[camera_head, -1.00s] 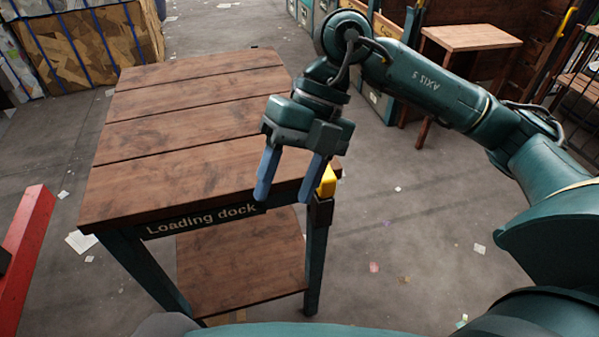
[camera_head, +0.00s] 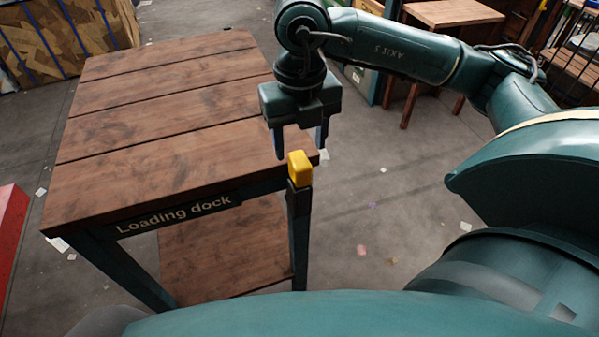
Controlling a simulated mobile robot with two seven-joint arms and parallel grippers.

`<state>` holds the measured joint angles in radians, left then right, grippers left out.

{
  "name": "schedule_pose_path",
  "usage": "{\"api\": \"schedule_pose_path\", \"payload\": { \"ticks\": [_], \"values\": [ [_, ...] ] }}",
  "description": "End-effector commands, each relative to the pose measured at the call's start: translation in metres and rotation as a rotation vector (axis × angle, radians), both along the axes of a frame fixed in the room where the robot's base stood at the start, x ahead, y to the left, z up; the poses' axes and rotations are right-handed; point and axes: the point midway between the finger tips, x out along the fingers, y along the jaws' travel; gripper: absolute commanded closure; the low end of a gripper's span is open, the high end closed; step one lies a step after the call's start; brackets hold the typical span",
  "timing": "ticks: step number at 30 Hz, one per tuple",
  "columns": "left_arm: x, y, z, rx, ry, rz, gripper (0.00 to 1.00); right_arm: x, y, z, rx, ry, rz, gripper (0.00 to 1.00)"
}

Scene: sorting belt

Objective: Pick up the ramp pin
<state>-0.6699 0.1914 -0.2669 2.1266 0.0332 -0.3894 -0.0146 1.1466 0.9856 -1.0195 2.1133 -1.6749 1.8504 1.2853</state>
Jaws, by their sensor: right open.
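The ramp pin appears to be the yellow-topped piece (camera_head: 300,168) standing upright in a dark holder (camera_head: 299,200) at the front right corner of the loading dock table (camera_head: 150,165). My right gripper (camera_head: 299,148) is open and points down just above and behind the yellow top. Its two blue fingers are spread, one to the left of the pin and one to the right, with nothing between them that I can make out. Whether a finger touches the pin cannot be told. My left gripper is not in view.
The wooden table top is bare, with a lower shelf (camera_head: 225,250) beneath it. A red object (camera_head: 10,225) stands at the left edge. A small wooden table (camera_head: 452,13) stands at the back right. The floor to the right is open, with paper scraps.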

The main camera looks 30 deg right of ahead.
Motion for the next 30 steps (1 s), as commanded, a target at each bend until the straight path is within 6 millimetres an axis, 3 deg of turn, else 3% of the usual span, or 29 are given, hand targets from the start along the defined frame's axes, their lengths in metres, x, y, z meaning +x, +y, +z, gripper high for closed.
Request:
{"api": "schedule_pose_path", "payload": {
  "ticks": [12, 20, 30],
  "values": [
    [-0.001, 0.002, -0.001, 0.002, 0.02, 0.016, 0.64, -0.003, 0.002, -0.05, -0.001, 0.002, 0.0, 0.45],
    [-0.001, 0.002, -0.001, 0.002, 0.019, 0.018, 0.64, -0.003, 0.002, -0.052, 0.0, 0.001, 0.0, 0.45],
    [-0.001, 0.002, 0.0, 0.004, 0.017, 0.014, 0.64, -0.003, 0.002, -0.052, 0.0, 0.0, 0.001, 0.73]
  ]
}}
